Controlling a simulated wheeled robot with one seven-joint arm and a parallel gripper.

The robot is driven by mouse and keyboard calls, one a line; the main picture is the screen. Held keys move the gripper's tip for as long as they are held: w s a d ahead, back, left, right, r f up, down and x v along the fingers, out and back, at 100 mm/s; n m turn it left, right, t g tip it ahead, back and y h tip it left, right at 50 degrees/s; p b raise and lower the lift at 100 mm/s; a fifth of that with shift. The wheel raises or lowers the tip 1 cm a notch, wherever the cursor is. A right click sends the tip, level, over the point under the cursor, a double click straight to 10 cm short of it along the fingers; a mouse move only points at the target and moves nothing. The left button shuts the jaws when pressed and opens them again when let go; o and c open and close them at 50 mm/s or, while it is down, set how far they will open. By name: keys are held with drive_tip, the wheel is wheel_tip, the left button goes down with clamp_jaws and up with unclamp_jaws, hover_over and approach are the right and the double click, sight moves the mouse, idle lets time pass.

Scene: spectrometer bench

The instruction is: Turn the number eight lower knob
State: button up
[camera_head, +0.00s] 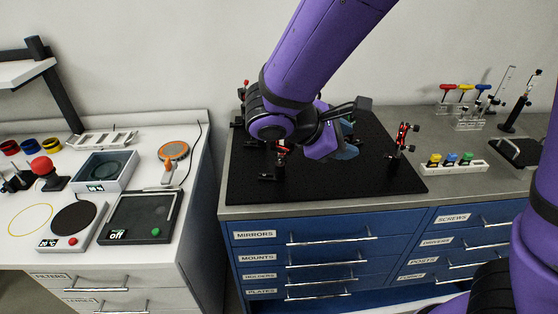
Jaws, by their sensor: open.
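Optical mounts with small knobs stand on the black breadboard (240,190). A red-and-black mount (402,136) stands at its right side, with dark knobs on its right. Another red-and-black mount (281,158) stands left of centre, partly behind my arm. No number is readable on any mount, so I cannot tell which one is number eight or which knob is its lower one. My gripper (335,142) is over the middle of the breadboard, between these two mounts. It is open; its fingertips are mostly hidden by my wrist. A bluish disc (349,153) shows beside it.
Blue drawers (270,262) with bar handles are under the bench. A white block (453,166) with coloured knobs and a rack of coloured-handled drivers (467,116) are at right. A white bench (195,145) with instruments is at left, across a gap. The breadboard's front left is clear.

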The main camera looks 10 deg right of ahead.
drive_tip(key=w+a+f+n+t+h, duration=0.1)
drive_tip(key=a+f+n+t, duration=0.35)
drive_tip(key=a, duration=0.35)
drive_tip(key=n+t+y, duration=0.2)
drive_tip(key=n+t, duration=0.5)
drive_tip(key=n, duration=0.1)
approach(281, 159)
drive_tip(key=shift+m, duration=0.25)
drive_tip(key=x, duration=0.9)
clamp_jaws()
